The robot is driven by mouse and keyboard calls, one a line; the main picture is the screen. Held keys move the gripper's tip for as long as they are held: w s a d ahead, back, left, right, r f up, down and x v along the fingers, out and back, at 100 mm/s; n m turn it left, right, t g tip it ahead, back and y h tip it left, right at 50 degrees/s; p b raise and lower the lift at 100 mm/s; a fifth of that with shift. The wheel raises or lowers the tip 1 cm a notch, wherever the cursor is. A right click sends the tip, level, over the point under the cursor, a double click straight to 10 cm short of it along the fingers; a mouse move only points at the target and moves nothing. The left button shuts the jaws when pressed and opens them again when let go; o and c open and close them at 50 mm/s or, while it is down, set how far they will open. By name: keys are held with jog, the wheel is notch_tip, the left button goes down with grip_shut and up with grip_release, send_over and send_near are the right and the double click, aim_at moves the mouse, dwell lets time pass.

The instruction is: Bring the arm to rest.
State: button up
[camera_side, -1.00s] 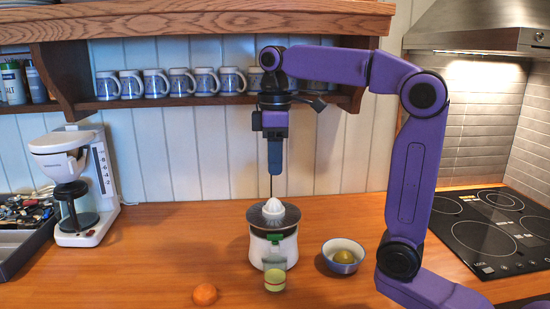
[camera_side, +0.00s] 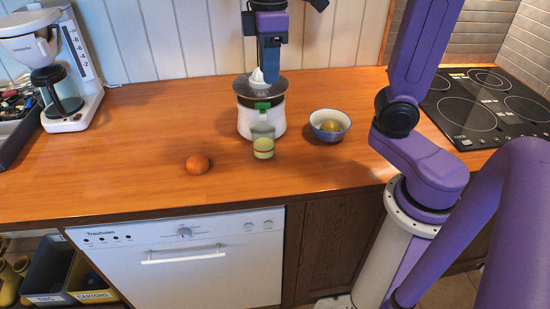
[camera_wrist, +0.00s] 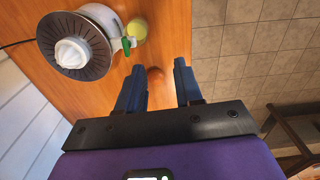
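My gripper (camera_side: 270,78) points down beside the cone of the white juicer (camera_side: 262,118) in the side view, its blue fingers overlapping the juicer's dark top there. The exact gap to the juicer cannot be told. In the wrist view my gripper (camera_wrist: 160,82) has its two blue fingers apart, with nothing held between them. The juicer (camera_wrist: 75,45) lies to the upper left of the fingers in that view. An orange (camera_side: 197,164) lies on the counter. It also shows beyond the fingertips in the wrist view (camera_wrist: 154,72).
A small glass (camera_side: 263,147) stands in front of the juicer. A bowl (camera_side: 318,120) with a green fruit is to its right. A coffee maker (camera_side: 60,80) and a utensil tray (camera_side: 10,150) are at the left, a hob (camera_side: 480,115) at the right. The wooden counter's left front is clear.

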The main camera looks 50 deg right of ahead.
jog(key=s+f+n, duration=0.1)
jog(key=s+f, duration=0.5)
jog(key=s, duration=0.3)
jog(key=s+d+f+n, duration=0.1)
jog(key=s+f+n, duration=0.1)
jog(key=s+f, duration=0.4)
jog(key=s, duration=0.3)
jog(key=shift+s+f, duration=0.15)
jog(key=shift+s, duration=0.05)
